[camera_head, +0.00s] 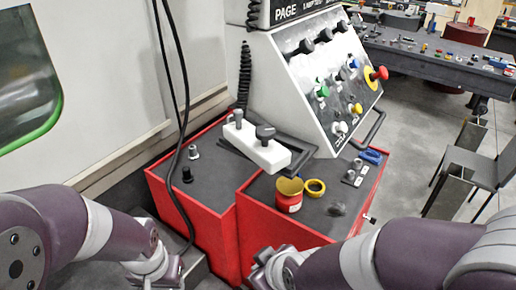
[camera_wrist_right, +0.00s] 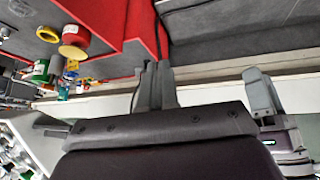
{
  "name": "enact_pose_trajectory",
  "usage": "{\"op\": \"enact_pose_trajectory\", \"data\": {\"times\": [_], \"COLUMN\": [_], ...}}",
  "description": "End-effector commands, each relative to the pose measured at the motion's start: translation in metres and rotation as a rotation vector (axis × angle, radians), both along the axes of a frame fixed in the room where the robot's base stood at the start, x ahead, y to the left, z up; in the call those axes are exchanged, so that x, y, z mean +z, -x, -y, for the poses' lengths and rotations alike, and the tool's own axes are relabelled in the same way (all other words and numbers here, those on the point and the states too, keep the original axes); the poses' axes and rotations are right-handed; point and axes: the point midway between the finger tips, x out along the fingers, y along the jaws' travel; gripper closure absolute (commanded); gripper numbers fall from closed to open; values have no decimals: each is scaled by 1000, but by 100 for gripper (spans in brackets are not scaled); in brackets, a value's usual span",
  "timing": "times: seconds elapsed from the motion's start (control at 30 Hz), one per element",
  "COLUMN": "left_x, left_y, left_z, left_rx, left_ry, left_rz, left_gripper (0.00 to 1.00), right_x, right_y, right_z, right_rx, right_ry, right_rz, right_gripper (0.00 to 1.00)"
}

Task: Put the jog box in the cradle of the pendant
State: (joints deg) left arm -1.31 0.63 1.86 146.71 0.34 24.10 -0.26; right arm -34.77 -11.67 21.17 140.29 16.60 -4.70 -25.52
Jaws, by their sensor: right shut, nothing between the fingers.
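In the head view, a white box with black knobs (camera_head: 255,147), apparently the jog box, lies on the red cabinets at the foot of the pendant (camera_head: 318,85), a sloped light-grey console with coloured buttons. A dark frame (camera_head: 302,147) shows beside and behind the box. I cannot tell whether it is the cradle, or whether the box touches it. My right gripper (camera_wrist_right: 155,68) is shut and empty in the right wrist view, apart from the box. My left gripper (camera_head: 165,270) is low at the left in the head view; its fingers are not clear.
Black cables (camera_head: 177,105) hang down at the left cabinet. A chair (camera_head: 480,160) and a cluttered bench (camera_head: 430,55) are at the right.

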Motion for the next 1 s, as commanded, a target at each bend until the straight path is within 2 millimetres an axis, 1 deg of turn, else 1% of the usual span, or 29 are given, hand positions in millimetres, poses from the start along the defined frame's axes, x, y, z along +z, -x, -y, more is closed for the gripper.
{"op": "enact_pose_trajectory", "data": {"times": [0.03, 0.07, 0.1, 0.13, 0.17, 0.2, 0.23, 0.3, 0.37, 0.43, 0.57, 0.67, 1.0], "left_x": [3, 4, 4, 4, 4, 4, 4, 4, 4, 4, 7, 11, 38], "left_y": [0, 0, 0, 0, 0, 0, 0, 0, 0, 0, 0, 0, 0], "left_z": [0, 0, 0, 0, 0, 0, 0, 0, 0, 0, 0, 0, 0], "left_rx": [0, 0, 0, 0, 0, 0, 0, 0, 0, 0, 0, 0, 0], "left_ry": [0, 0, 0, 0, 0, 0, 0, 0, 0, 0, 0, 0, 0], "left_rz": [0, 0, 0, 0, 1, 1, 1, 1, 1, 1, 1, 1, 1], "left_gripper": [54, 54, 54, 54, 54, 54, 54, 54, 54, 54, 54, 54, 54], "right_x": [19, 32, 51, 65, 79, 97, 108, 133, 147, 155, 156, 156, 158], "right_y": [-10, -18, -30, -38, -46, -58, -65, -75, -77, -78, -88, -105, -177], "right_z": [-24, -34, -41, -42, -40, -32, -23, -8, -1, 2, 1, -1, -12], "right_rx": [129, 194, 258, 290, 306, 310, 305, 292, 293, 310, 331, 329, 332], "right_ry": [11, 37, 95, 158, 233, 351, 444, 641, 766, 852, 890, 891, 888], "right_rz": [187, 319, 495, 619, 734, 865, 944, 1076, 1138, 1173, 1177, 1174, 1172], "right_gripper": [100, 100, 100, 100, 100, 100, 100, 100, 100, 100, 100, 100, 100]}}
